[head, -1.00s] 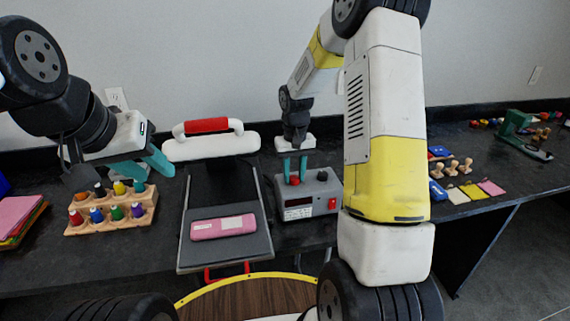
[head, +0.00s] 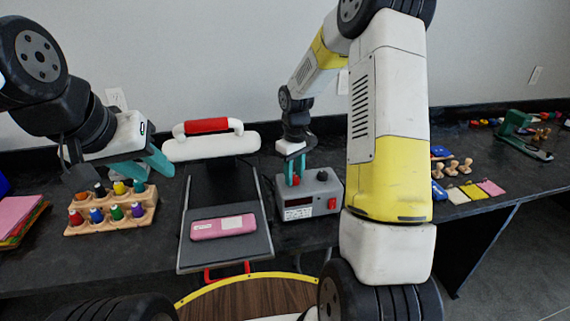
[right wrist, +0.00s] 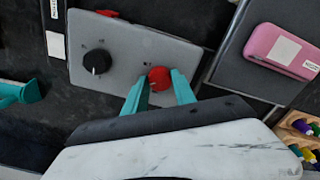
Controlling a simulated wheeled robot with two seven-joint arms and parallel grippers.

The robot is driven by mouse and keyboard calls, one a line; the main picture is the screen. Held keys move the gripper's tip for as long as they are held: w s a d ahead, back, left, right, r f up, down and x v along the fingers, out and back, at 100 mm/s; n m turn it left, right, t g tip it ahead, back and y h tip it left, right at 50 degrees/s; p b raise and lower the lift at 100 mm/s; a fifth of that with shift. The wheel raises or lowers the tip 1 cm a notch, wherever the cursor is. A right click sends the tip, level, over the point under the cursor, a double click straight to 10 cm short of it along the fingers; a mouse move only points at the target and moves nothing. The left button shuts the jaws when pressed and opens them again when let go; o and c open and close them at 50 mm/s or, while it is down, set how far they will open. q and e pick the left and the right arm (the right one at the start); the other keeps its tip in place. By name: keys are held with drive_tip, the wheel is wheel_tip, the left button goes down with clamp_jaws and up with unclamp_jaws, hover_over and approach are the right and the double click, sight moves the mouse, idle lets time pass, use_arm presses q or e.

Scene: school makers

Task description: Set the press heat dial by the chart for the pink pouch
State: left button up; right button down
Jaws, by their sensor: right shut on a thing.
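The grey control box (head: 322,190) stands right of the open press. It bears a red dial (head: 295,180) and a black knob (head: 322,176). My right gripper (head: 295,170) reaches down from above and is shut on the red dial; in the right wrist view the red dial (right wrist: 160,78) sits between the teal fingertips. The black knob (right wrist: 97,61) has a white mark. The pink pouch (head: 208,230) with a pale label lies on the press's lower plate (head: 240,248). My left gripper (head: 145,170) is open and empty above the rack. No chart is readable.
A wooden rack (head: 110,213) of coloured bottles stands left of the press. The white press lid (head: 212,146) with a red handle is raised. Stamps (head: 458,168) and small coloured pads (head: 474,191) lie at the right. My right arm hides part of the counter.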

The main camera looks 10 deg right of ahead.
sight(294, 177)
drive_tip(key=shift+r, duration=0.1)
drive_tip(key=c, duration=1)
unclamp_jaws()
wheel_tip(294, 177, up, 8)
drive_tip(key=shift+f, duration=0.2)
drive_tip(key=shift+r, duration=0.1)
